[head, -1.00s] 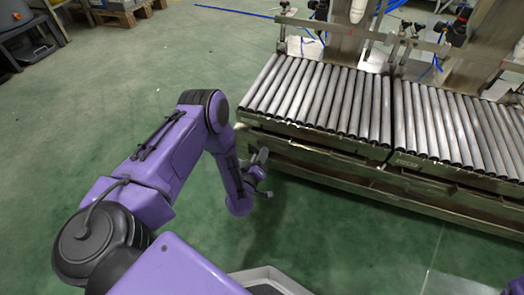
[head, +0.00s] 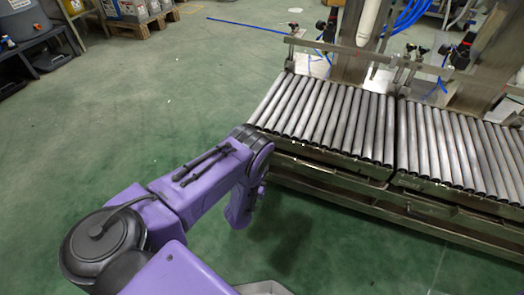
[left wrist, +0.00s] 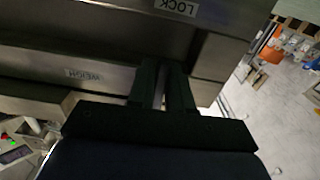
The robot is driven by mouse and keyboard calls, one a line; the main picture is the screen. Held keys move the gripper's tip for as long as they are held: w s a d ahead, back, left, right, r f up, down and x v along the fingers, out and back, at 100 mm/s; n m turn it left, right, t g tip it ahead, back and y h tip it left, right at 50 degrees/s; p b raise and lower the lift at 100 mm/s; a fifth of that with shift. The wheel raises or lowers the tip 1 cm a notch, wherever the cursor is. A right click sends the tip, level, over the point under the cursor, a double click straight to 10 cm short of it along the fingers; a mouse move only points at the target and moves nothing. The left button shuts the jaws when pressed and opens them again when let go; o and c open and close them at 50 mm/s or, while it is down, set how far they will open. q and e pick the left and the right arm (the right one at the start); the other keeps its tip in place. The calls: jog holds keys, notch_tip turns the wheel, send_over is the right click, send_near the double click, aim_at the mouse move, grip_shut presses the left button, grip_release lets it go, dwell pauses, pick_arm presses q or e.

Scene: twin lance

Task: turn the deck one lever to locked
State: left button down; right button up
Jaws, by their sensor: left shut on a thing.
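In the left wrist view my left gripper (left wrist: 162,88) is shut on a thin metal bar, the lever (left wrist: 158,98), of which only a narrow strip shows between the dark fingers. A LOCK label (left wrist: 177,7) is on the metal front above the fingers, and a WEIGH label (left wrist: 83,74) is to their left. Both are seen upside down. In the head view my left arm reaches the left end of the roller deck (head: 325,115), and its forearm hides the gripper and lever. My right gripper is not in view.
A second roller deck (head: 460,145) adjoins on the right. A metal rail (head: 360,55) with uprights runs behind the decks. Pallets with containers (head: 135,18) and a dark stand (head: 30,45) are at the back left. The green floor left of the decks is clear.

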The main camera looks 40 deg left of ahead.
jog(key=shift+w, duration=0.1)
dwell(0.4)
pick_arm(q)
jog(key=c, duration=1.1)
grip_release()
jog(key=shift+s, duration=0.1)
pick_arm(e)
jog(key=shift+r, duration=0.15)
pick_arm(q)
jog(key=p+v, duration=0.3)
jog(key=v, duration=0.7)
jog(key=shift+s+d+p, duration=0.1)
jog(key=shift+s+p, duration=0.1)
jog(key=shift+p, duration=0.2)
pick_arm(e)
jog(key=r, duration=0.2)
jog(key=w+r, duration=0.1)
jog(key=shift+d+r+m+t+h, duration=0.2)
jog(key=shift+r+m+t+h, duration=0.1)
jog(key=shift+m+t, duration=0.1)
